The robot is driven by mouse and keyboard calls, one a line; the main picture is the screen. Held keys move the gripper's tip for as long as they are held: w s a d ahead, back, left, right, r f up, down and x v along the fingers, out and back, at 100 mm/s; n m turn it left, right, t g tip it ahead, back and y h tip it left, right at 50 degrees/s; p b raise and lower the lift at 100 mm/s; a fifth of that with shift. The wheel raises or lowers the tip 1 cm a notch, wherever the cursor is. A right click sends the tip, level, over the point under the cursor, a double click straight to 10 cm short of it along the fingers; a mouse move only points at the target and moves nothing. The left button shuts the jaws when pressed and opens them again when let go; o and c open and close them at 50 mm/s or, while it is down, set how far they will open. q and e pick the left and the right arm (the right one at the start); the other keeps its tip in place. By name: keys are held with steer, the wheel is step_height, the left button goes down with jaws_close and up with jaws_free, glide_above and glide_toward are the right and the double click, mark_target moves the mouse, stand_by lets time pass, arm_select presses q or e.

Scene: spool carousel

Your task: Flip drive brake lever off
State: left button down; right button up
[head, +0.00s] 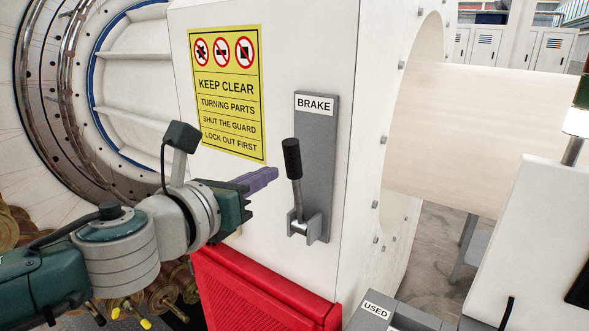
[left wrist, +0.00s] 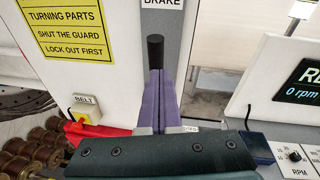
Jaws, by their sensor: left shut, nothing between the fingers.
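The brake lever (head: 293,185) has a black grip on a thin metal stem. It stands nearly upright, with its top tilted slightly left, on a grey plate (head: 318,150) labelled BRAKE. The stem ends in a grey pivot bracket at the plate's lower end. My left gripper (head: 273,175) has its purple fingers shut and empty, pointing at the lever from the left. The tips look close to the grip; I cannot tell whether they touch. In the left wrist view the black grip (left wrist: 155,50) shows just beyond the fingertips, and the fingers hide the stem. My right gripper is not in view.
A yellow warning sign (head: 228,95) is on the white housing left of the lever. A red guard (head: 255,290) juts out below. A white console (left wrist: 285,85) with a display reading 0 rpm stands at the right. Spools (left wrist: 35,150) are at lower left.

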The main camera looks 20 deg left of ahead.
arm_select(q)
steer(key=s+a+r+p, duration=0.1)
steer(key=s+r, duration=0.3)
steer(key=s, duration=0.1)
steer(key=shift+s+a, duration=0.15)
steer(key=shift+s, duration=0.2)
steer(key=shift+r, duration=0.1)
